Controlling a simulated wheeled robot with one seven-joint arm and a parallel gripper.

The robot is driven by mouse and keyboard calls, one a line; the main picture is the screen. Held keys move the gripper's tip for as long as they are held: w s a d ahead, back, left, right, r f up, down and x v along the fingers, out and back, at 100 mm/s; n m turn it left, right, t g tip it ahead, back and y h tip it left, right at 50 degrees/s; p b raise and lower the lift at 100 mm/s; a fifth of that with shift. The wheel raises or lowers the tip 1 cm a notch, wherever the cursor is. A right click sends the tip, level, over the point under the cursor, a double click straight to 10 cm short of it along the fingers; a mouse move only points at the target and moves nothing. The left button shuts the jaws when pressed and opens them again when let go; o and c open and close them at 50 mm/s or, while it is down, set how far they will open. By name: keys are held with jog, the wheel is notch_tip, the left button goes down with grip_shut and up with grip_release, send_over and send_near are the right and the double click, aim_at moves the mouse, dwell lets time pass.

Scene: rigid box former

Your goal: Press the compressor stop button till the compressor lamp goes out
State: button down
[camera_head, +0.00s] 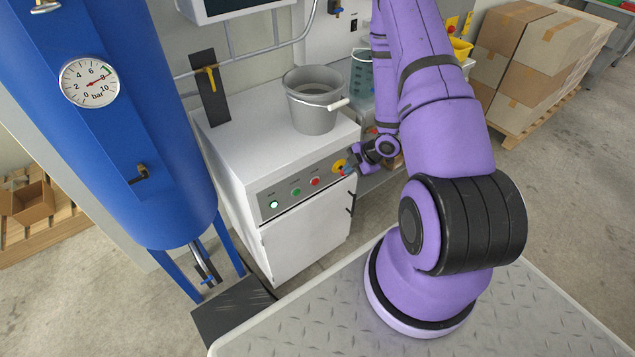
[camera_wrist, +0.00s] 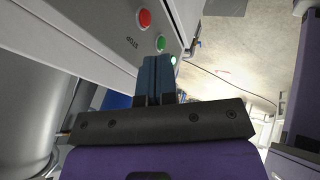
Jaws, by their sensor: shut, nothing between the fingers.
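The compressor is a white cabinet (camera_head: 305,238) with a grey control panel on its front. The panel carries a glowing green-white lamp (camera_head: 273,205), a green button (camera_head: 296,192) and a red stop button (camera_head: 315,182). In the wrist view the red button (camera_wrist: 144,18) and green button (camera_wrist: 160,43) show, with the lit lamp (camera_wrist: 173,60) beyond, partly hidden by my fingers. My gripper (camera_head: 346,171) is shut and empty, just in front of the panel's right end, right of the red button and apart from it. Its blue fingers (camera_wrist: 152,72) show in the wrist view.
A yellow-and-red switch (camera_head: 339,166) sits at the panel's right end, close behind my fingers. A grey bucket (camera_head: 314,100) stands on the cabinet. A blue tank (camera_head: 160,150) with a gauge (camera_head: 90,82) stands left. Boxes (camera_head: 530,60) are stacked at the back right.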

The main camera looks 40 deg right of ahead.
aim_at(315, 182)
jog(key=shift+s+a+f+y, duration=0.15)
jog(key=shift+s+a+f, duration=0.2)
jog(key=shift+f, duration=0.2)
jog(key=shift+s+a+f+y, duration=0.2)
jog(key=shift+a+f, duration=0.1)
jog(key=shift+f, duration=0.2)
jog(key=shift+w+a+f, duration=0.7)
jog(key=shift+w+f, duration=0.65)
jog(key=shift+w, duration=0.1)
jog(key=shift+w+a+f, duration=0.65)
jog(key=shift+w+f, duration=0.65)
jog(key=shift+w, duration=0.1)
jog(key=shift+w+a+f, duration=0.7)
jog(key=shift+w+f, duration=0.65)
jog(key=shift+w, duration=0.1)
jog(key=shift+w, duration=0.1)
